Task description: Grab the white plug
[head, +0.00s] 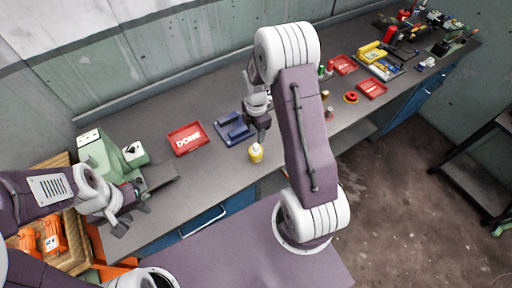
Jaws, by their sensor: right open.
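I cannot make out a clear white plug. A small yellow piece with a pale top (256,153) stands near the front edge of the grey workbench (205,200). My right gripper (261,136) points down just above this piece. It is open, and whether its fingers touch the piece is too small to tell. My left gripper (132,218) is at the left end of the bench, in front of a green machine (101,151). Its fingers are partly seen, and their opening is unclear. My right arm hides part of the bench behind it.
A red "DONE" tray (187,138) and a blue holder (234,129) lie left of my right gripper. Red trays (372,89), a red ring piece (351,97) and a yellow box (371,54) are to the right. The bench front between my grippers is mostly clear.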

